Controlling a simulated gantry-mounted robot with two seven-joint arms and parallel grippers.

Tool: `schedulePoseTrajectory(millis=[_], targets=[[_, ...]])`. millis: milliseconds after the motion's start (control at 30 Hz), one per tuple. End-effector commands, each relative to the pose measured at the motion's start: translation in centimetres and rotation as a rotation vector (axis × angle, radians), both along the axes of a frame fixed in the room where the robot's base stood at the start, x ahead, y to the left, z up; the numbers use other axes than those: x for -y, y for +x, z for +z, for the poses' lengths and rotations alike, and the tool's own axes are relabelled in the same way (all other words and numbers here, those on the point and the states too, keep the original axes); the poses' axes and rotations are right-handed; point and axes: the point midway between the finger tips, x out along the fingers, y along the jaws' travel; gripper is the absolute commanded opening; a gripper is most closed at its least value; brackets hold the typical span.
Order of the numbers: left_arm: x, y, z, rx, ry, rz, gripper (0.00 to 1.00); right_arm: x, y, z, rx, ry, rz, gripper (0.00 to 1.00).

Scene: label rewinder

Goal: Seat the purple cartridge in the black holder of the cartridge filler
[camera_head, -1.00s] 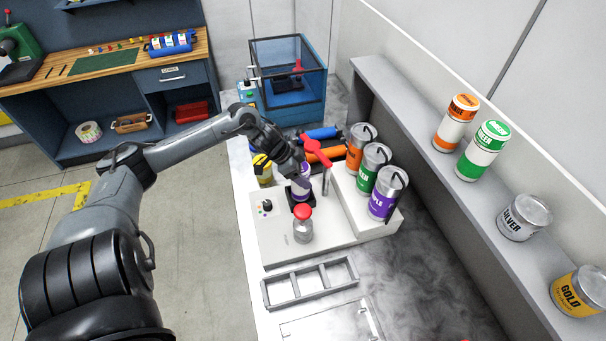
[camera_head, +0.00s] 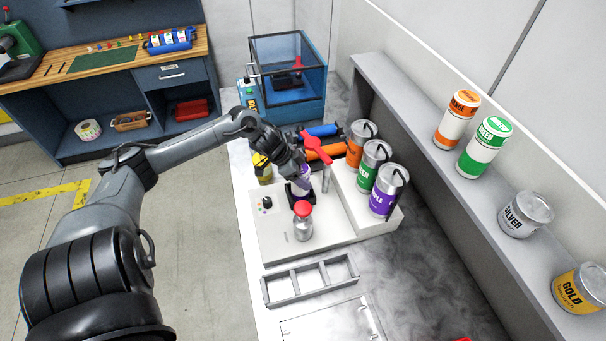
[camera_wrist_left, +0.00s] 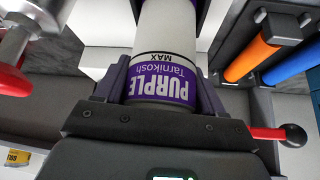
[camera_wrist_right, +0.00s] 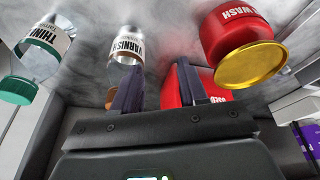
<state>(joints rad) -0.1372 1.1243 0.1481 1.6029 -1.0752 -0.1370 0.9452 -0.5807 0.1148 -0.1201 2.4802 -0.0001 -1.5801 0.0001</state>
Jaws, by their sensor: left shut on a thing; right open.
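The purple cartridge (camera_wrist_left: 163,75) has a white band and a purple label in the left wrist view. My left gripper (camera_wrist_left: 157,92) is shut on it, one finger on each side. In the head view the cartridge (camera_head: 301,186) is upright, or nearly so, at the black holder (camera_head: 312,197) of the grey-white cartridge filler (camera_head: 277,231). My left gripper and the cartridge hide much of the holder, so I cannot tell whether the cartridge is fully down in it. My right gripper (camera_wrist_right: 158,88) is open and empty in the right wrist view.
A red lever (camera_head: 316,149) stands close behind the holder, and a red-capped bottle (camera_head: 303,227) stands in front. Orange, green and purple cans (camera_head: 382,204) line the filler's right side. An empty grey rack (camera_head: 310,280) lies in front. A red can (camera_wrist_right: 235,35) and bottles are near my right gripper.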

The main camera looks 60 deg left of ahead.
Motion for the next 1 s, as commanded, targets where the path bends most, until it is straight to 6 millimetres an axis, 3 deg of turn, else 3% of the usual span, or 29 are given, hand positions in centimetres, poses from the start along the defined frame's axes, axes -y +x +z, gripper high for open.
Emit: schedulePoseTrajectory(millis=[300, 333, 500, 1000], targets=[[0.01, 0.04, -0.43, 0.001, 0.000, 0.000, 0.30, 0.00, 0.01, -0.08, 0.000, 0.000, 0.000, 0.43], [0.00, 0.04, -0.39, 0.001, 0.000, -0.001, 0.73, 0.00, 0.01, -0.07, 0.000, 0.000, 0.000, 0.43], [-0.01, 0.03, -0.39, 0.001, 0.000, 0.000, 0.99, 0.07, 0.00, -0.07, 0.000, -0.003, 0.002, 0.43], [-0.35, -0.60, 0.48, -0.001, 0.002, 0.002, 0.99, 0.22, 0.00, 0.10, 0.000, -0.009, 0.006, 0.43]])
